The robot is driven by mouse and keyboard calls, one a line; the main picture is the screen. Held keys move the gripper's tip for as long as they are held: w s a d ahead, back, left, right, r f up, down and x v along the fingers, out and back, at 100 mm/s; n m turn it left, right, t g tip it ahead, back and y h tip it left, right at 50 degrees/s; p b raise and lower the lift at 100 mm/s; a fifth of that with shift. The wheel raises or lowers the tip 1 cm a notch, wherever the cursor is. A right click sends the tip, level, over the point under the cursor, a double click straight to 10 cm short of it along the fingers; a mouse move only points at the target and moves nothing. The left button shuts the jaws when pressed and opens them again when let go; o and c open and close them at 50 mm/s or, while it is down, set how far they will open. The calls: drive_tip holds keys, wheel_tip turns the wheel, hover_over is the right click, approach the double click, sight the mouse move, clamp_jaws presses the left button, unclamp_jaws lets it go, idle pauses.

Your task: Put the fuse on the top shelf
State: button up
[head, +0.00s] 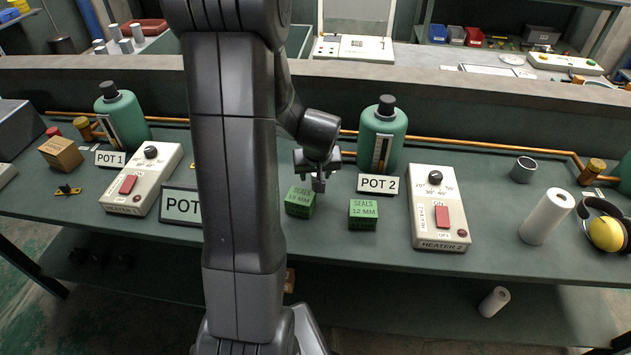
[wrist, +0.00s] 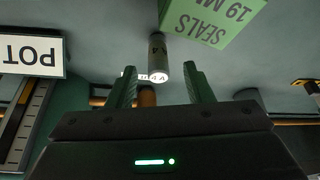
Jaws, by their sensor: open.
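The fuse (wrist: 158,57) is a small grey cylinder with a white "4 A" marked end in the wrist view. It lies on the bench beside the green "SEALS 19 MM" box (wrist: 212,20). My gripper (head: 318,184) is low over the bench behind that box, which also shows in the head view (head: 300,202). In the wrist view its two fingers are apart, one on each side of the fuse's near end, with gaps visible. The fuse cannot be made out in the head view. I cannot tell which surface is the top shelf.
The "SEALS 12 MM" box (head: 363,214), POT 2 sign (head: 377,184), green bottle (head: 381,140) and Heater 2 (head: 438,207) stand to the right. A copper pipe (head: 480,147) runs along the back. A lower shelf (head: 430,300) lies under the bench. My arm hides the middle.

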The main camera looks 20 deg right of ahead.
sight(315, 178)
drive_tip(key=shift+x, duration=1.75)
clamp_jaws()
